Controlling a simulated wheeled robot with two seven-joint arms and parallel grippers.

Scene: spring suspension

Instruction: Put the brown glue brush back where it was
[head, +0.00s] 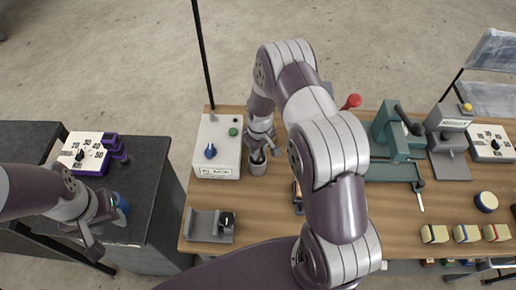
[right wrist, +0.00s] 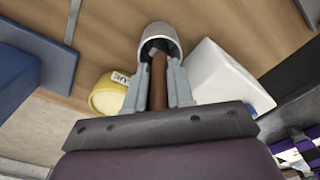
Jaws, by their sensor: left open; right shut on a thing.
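The brown glue brush (right wrist: 158,80) is between the fingers of my right gripper (right wrist: 160,92) in the right wrist view. Its far end overlaps the mouth of a pale grey cup (right wrist: 160,32); I cannot tell how deep it sits. In the head view the cup (head: 257,168) stands on the wooden table, right of a white control box. My right gripper (head: 260,146) is directly above it, and the brush is mostly hidden there. My left gripper (head: 100,222) is open over the dark side cabinet at the left, near a blue object (head: 121,203).
The white box (head: 217,147) with blue and green knobs stands close left of the cup. A grey bracket (head: 209,225) lies in front. A green press (head: 395,145) and several small yellowish blocks (head: 466,233) are at the right. A yellow labelled container (right wrist: 108,96) shows near the cup.

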